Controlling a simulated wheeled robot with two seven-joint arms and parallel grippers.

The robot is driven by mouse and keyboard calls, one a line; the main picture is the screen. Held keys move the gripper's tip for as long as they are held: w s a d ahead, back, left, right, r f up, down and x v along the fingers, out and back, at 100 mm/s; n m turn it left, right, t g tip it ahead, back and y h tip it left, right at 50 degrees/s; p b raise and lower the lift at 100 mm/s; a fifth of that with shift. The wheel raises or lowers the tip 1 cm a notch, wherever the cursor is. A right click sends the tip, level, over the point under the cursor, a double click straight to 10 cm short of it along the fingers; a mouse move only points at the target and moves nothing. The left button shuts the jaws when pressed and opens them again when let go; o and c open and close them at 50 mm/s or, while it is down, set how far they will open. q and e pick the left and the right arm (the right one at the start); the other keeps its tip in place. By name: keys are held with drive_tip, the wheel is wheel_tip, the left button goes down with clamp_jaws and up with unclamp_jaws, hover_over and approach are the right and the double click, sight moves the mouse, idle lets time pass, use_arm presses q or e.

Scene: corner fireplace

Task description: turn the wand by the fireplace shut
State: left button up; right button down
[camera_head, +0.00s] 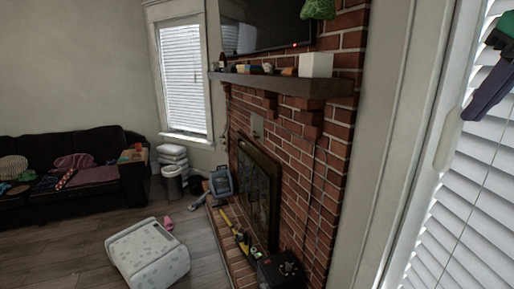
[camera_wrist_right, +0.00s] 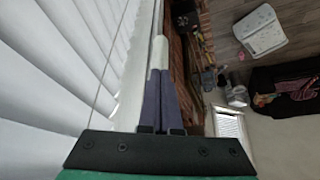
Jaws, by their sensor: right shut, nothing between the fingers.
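The wand (camera_head: 447,138) is a pale, slim stick hanging in front of the blinds (camera_head: 465,225) at the right window beside the brick fireplace (camera_head: 335,150). My right gripper (camera_head: 467,115) comes in from the upper right. Its purple-grey fingers are shut and empty, with their tips at the wand's pale body. In the right wrist view, the wand (camera_wrist_right: 159,52) lies straight beyond the fingertips (camera_wrist_right: 159,72); I cannot tell whether they touch. Light shows between the slats of these blinds. My left gripper is not in view.
The window frame (camera_head: 395,130) stands left of the wand. A wooden mantel (camera_head: 290,86) juts from the brickwork. A white patterned ottoman (camera_head: 148,255) and a dark sofa (camera_head: 100,143) stand farther off. Tools lie on the hearth. The wood floor at left is partly clear.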

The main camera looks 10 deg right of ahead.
drive_tip(key=shift+f, duration=0.4)
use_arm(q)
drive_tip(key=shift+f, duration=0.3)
use_arm(e)
drive_tip(key=shift+a+r, duration=0.1)
drive_tip(key=shift+a, duration=0.15)
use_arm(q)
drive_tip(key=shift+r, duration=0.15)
use_arm(e)
drive_tip(key=shift+w+d, duration=0.1)
drive_tip(key=shift+d, duration=0.1)
use_arm(q)
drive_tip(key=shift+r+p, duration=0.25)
drive_tip(key=shift+p, duration=0.15)
use_arm(e)
drive_tip(key=shift+w, duration=0.25)
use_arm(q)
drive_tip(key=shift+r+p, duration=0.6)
use_arm(e)
drive_tip(key=shift+d+r, duration=0.1)
drive_tip(key=shift+r, duration=0.05)
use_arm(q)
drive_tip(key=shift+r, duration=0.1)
use_arm(e)
drive_tip(key=shift+d, duration=0.1)
